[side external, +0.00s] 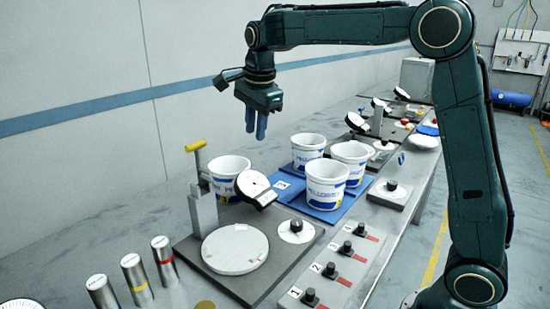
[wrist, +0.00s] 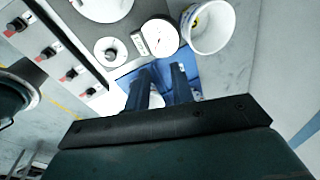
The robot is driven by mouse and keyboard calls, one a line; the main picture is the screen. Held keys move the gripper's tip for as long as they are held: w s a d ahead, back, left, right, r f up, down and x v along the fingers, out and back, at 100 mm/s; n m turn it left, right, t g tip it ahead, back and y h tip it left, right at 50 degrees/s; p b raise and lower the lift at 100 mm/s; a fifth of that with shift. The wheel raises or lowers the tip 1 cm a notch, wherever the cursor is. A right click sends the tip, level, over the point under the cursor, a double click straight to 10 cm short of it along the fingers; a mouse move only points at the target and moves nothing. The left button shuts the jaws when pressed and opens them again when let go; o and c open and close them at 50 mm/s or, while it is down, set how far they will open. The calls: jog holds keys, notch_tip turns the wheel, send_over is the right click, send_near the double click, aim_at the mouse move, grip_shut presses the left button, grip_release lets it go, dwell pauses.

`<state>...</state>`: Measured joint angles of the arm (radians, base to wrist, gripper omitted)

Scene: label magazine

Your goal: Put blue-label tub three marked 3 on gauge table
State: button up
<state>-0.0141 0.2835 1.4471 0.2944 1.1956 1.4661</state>
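Several white tubs with blue labels are in the side view. Three stand close together on a blue mat (side external: 328,214): a rear one (side external: 308,154), a right one (side external: 352,157) and a front one (side external: 325,190). Another tub (side external: 226,184) stands apart, behind the dial gauge; a tub also shows in the wrist view (wrist: 208,45). The gauge table (side external: 235,248) is a bare round white plate on a grey base. My gripper (side external: 256,138) hangs empty above and behind the tubs; its fingers are apart in the wrist view (wrist: 163,70).
A dial gauge (side external: 254,186) on a post with a yellow handle (side external: 195,146) stands over the plate's rear edge. Several cylinders (side external: 134,275) stand at front left. A panel of black knobs (side external: 330,270) lies at front right. More gauges stand farther back.

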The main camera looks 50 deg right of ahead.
jog(key=s+a+f+n+t, duration=0.1)
jog(key=s+f+n, duration=0.1)
jog(key=s+n, duration=0.8)
jog(key=s+a+f+n+t+y, duration=0.1)
jog(key=s+n, duration=0.9)
jog(key=s, duration=1)
jog(key=shift+s+a+f+t, duration=0.2)
jog(key=shift+a+f+t, duration=0.4)
jog(key=shift+f, duration=0.1)
jog(key=c, duration=0.3)
